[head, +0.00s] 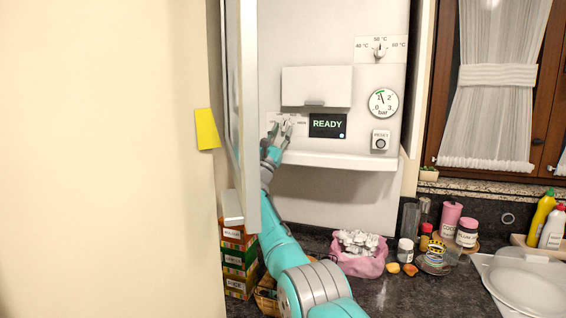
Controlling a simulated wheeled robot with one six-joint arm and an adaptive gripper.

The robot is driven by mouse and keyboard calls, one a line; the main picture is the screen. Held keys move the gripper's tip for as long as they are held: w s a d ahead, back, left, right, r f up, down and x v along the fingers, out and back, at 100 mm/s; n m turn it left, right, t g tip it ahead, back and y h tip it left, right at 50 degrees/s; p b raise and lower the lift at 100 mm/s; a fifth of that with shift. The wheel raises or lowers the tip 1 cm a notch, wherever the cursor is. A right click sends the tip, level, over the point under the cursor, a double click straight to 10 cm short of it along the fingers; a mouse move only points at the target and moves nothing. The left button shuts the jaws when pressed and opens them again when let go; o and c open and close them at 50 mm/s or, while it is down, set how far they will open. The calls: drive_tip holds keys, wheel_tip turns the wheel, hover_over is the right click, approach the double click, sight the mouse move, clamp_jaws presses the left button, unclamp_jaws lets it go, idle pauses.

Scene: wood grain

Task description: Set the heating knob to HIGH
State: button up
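A white boiler (335,190) hangs on the wall. To the left of its lit READY display (328,125) is a small white label panel (302,119), its lettering too small to read. My gripper (281,128) is in front of this panel, fingers pointing at it. The heating knob is not clearly visible; the fingers cover the middle of the panel. Whether they touch or hold a knob cannot be told. Another knob (380,50), at the upper right, is marked 40, 50 and 60 °C.
An open cabinet door (248,100) stands close along my arm's left. A pressure gauge (383,102) and a RESET button (380,141) are on the boiler's right. Below are boxes (238,262), a pink bag (358,264), jars (467,232) and a sink (525,285).

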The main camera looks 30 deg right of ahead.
drive_tip(key=shift+d+n+t+y, duration=0.15)
drive_tip(key=shift+n+t+y, duration=0.25)
drive_tip(key=shift+n+t, duration=0.4)
drive_tip(key=shift+s+d+n+t+y, duration=0.1)
drive_tip(key=shift+n+t+y, duration=0.6)
drive_tip(key=shift+n+t, duration=0.55)
drive_tip(key=shift+s+n+t+y, duration=0.1)
drive_tip(key=shift+n+t+y, duration=0.75)
drive_tip(key=shift+n, duration=0.7)
drive_tip(key=n+t+y, duration=0.1)
drive_tip(key=n+y, duration=0.2)
drive_tip(key=n, duration=0.1)
drive_tip(key=n+t+y, duration=0.2)
drive_tip(key=n+y, duration=0.1)
drive_tip(key=n, duration=0.1)
drive_tip(key=n+t+y, duration=0.2)
drive_tip(key=n+y, duration=0.1)
drive_tip(key=n, duration=0.1)
drive_tip(key=shift+s+d+r, duration=0.1)
drive_tip(key=shift+s+d, duration=0.15)
drive_tip(key=shift+s, duration=0.05)
